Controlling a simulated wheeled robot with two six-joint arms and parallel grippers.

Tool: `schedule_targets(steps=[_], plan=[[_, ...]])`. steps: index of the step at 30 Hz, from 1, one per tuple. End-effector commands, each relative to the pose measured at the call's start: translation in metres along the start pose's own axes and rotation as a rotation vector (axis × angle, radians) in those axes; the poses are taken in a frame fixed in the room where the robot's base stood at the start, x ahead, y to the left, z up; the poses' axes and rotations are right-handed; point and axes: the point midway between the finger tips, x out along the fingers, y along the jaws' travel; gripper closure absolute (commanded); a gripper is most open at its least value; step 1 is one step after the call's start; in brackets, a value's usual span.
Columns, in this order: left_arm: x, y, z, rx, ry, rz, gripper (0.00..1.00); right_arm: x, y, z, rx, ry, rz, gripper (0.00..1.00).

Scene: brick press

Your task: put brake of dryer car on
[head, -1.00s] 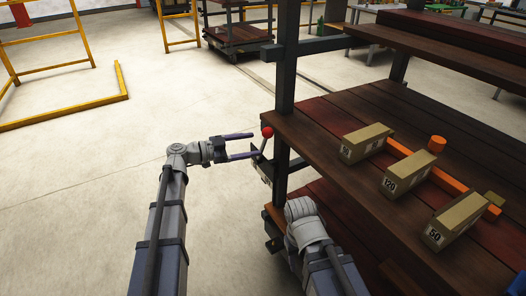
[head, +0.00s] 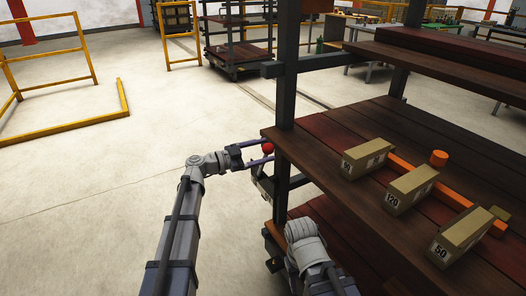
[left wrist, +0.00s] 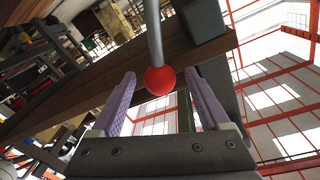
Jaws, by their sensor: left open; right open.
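The dryer car (head: 330,185) is a dark frame with brown wooden shelves on the right in the head view. Its brake lever has a red ball knob (head: 267,149) at the car's near left corner. My left gripper (head: 268,150) is open, with its two fingers on either side of the red knob. In the left wrist view the red knob (left wrist: 160,80) sits between the purple fingers on a grey rod, with gaps to both fingers. My right arm (head: 305,240) is low by the car's side; its gripper fingers are out of sight.
Yellow railings (head: 60,125) stand at the left. Another shelf car (head: 237,55) stands behind. The floor left of the car is clear.

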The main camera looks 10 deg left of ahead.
Motion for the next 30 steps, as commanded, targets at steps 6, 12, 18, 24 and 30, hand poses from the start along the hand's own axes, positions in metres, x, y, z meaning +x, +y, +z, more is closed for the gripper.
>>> schedule_targets(steps=[6,12,18,24,30], plan=[[0.0028,-0.0001,0.0001,0.0,0.0,-0.001,0.21,0.0,0.0,0.0,0.0,0.0,0.0,0.5],[0.0026,0.0,0.0001,0.0,0.0,0.0,0.31,0.0,0.0,0.0,0.0,0.0,0.0,0.5],[0.0025,0.0,0.0001,0.0,0.0,0.0,0.54,0.0,0.0,0.0,0.0,0.0,0.0,0.5],[0.0025,0.0,0.0001,0.0,0.0,0.0,0.76,0.0,0.0,0.0,0.0,0.0,0.0,0.5],[0.0024,0.0,0.0001,0.0,0.0,0.0,0.99,0.0,0.0,0.0,0.0,0.0,0.0,0.5]])
